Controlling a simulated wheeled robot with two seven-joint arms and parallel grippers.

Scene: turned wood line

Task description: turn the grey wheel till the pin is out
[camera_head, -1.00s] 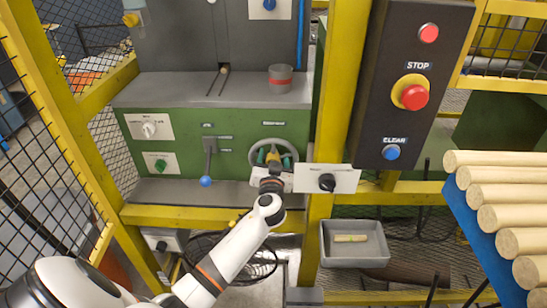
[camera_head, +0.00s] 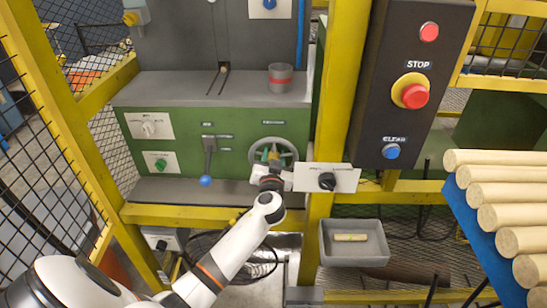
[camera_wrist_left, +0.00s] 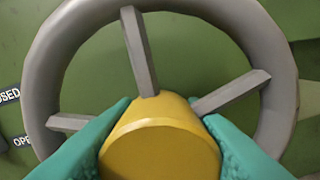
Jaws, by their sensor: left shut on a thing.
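The grey wheel (camera_head: 293,145) is mounted on the green machine front in the head view. In the left wrist view its grey rim (camera_wrist_left: 52,55) and three spokes show around a yellow hub (camera_wrist_left: 160,145). My left gripper (camera_head: 268,160) is at the wheel's middle, with its teal fingers on both sides of the hub. It is shut on the yellow hub. The pin (camera_head: 224,69) seems to be the small light tip at the slot in the machine's grey top; I cannot tell how far out it is. My right gripper is not in view.
A lever with a blue knob (camera_head: 206,181) hangs left of the wheel. A white plate with a black knob (camera_head: 327,181) sits on the yellow post to the right. A grey bin (camera_head: 353,255) is below, and turned wood rods (camera_head: 500,190) lie at the right.

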